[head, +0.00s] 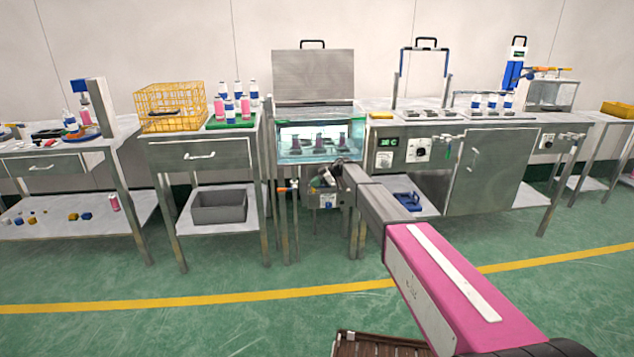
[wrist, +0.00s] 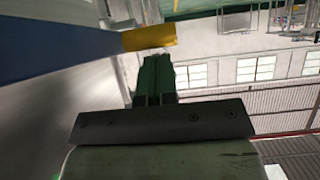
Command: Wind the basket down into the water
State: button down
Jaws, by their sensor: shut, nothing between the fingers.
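A glass-fronted water tank (head: 287,157) stands in the middle with its steel lid raised. Several dark-looking cans (head: 320,142) stand upright inside it. They seem to sit on a dark holder low in the tank; I cannot tell how deep it is in the water. My gripper (head: 322,181) is just in front of the tank's lower front, and my arm hides part of that area. In the wrist view my green fingers (wrist: 157,76) are shut and empty. A blue bar with a yellow end (wrist: 149,38) lies close by the fingertips; I cannot tell whether they touch.
A yellow wire basket (head: 171,100) and a green tray of cans (head: 230,124) stand on the left table. A steel cabinet (head: 490,165) with controls stands right of the tank. A grey bin (head: 219,206) is on the lower shelf.

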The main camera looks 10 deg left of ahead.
jog(key=shift+a+f, duration=0.15)
jog(key=shift+f, duration=0.35)
jog(key=shift+s, duration=0.1)
dwell(0.3)
